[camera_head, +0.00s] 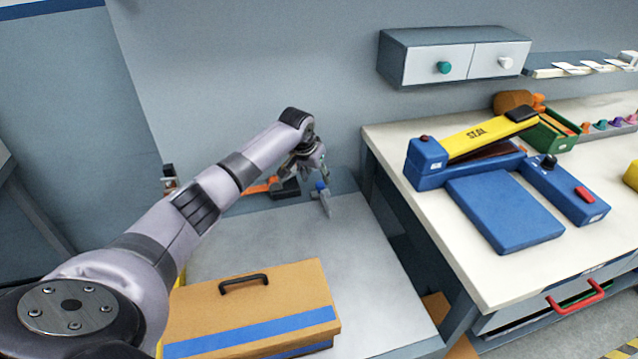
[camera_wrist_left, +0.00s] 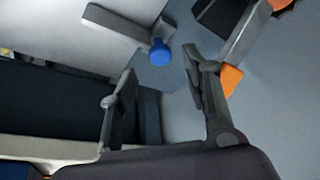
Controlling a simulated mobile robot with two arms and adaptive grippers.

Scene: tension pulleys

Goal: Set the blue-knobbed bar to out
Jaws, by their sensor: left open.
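The blue knob (camera_head: 321,185) sits at the end of a short grey bar (camera_head: 326,206) at the back of the low grey bench. In the left wrist view the blue knob (camera_wrist_left: 160,54) shows close ahead, with the grey bar (camera_wrist_left: 115,24) reaching away to the upper left. My left gripper (camera_head: 325,176) is open and empty. It is just above and behind the knob in the head view. In the left wrist view the knob lies between the lines of the two fingertips (camera_wrist_left: 160,66), slightly beyond them; no contact shows. My right gripper is not in view.
An orange and dark device (camera_head: 285,187) stands beside the knob. A tan case (camera_head: 250,305) with a black handle and blue stripe lies at the bench's front. A white-topped workbench (camera_head: 425,220) with a blue and yellow machine (camera_head: 500,205) stands right. The bench's middle is clear.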

